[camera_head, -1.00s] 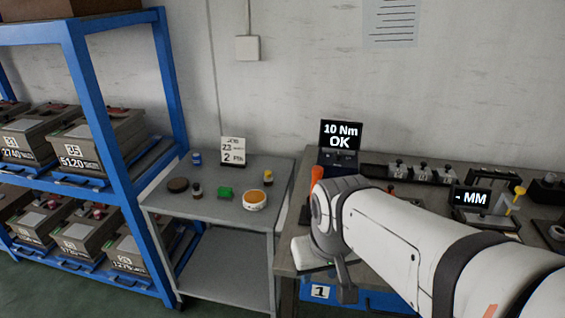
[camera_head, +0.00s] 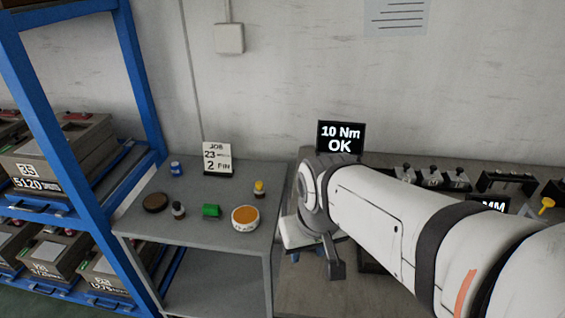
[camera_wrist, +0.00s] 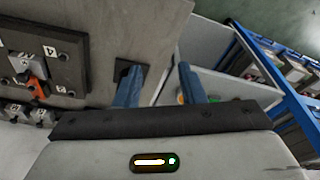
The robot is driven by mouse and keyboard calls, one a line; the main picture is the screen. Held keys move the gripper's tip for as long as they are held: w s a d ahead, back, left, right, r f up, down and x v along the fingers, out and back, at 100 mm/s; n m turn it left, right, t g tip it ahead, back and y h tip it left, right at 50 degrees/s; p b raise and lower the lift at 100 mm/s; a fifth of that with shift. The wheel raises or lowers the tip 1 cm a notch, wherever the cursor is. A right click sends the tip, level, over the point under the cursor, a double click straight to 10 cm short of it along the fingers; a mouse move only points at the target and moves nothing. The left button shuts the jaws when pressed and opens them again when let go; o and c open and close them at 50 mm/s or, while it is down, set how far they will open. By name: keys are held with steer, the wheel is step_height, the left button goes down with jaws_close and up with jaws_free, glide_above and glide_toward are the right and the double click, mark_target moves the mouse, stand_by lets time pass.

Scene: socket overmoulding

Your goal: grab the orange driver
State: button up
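No orange driver can be made out for certain now; in the head view my arm covers the place where an upright orange handle stood at the workbench's left end. In the wrist view an orange piece (camera_wrist: 38,88) lies at a dark numbered plate (camera_wrist: 70,50) on the left; I cannot tell whether it is the driver. My gripper (camera_wrist: 160,67) shows its two blue fingers apart in the wrist view, with nothing between them.
A blue shelf (camera_head: 140,80) with crates stands left. A "10 Nm OK" display (camera_head: 340,137) stands behind my arm on the workbench (camera_head: 300,290).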

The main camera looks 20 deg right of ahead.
steer(key=shift+o, duration=1)
steer(key=shift+w, duration=0.2)
steer(key=shift+o, duration=0.8)
steer(key=w+d+r+m+p, duration=0.3)
steer(key=w+m+p, duration=0.1)
steer(key=w, duration=0.4)
steer(key=shift+w+d+m+g+h, duration=0.25)
steer(key=shift+m+g+h, duration=0.05)
steer(key=shift+g+h, duration=0.1)
steer(key=w+d+m+p, duration=0.1)
steer(key=w, duration=0.1)
steer(key=w+d+m+p, duration=0.1)
steer(key=w+d+m, duration=0.1)
steer(key=w, duration=0.1)
steer(key=w+d+m+p, duration=0.1)
steer(key=w, duration=0.1)
steer(key=shift+w+d+f+g, duration=0.2)
steer(key=shift+f+g, duration=0.1)
steer(key=shift+f, duration=0.1)
steer(key=shift+w+d+f+p, duration=0.15)
steer(key=shift+d+f, duration=0.1)
steer(key=shift+f, duration=1)
steer(key=shift+w+d+f+p, duration=0.1)
steer(key=shift+d+f+p, duration=0.15)
steer(key=shift+f, duration=1.05)
steer(key=shift+w+d+f+p, duration=0.1)
steer(key=shift+d+f, duration=0.2)
steer(key=shift+f, duration=0.95)
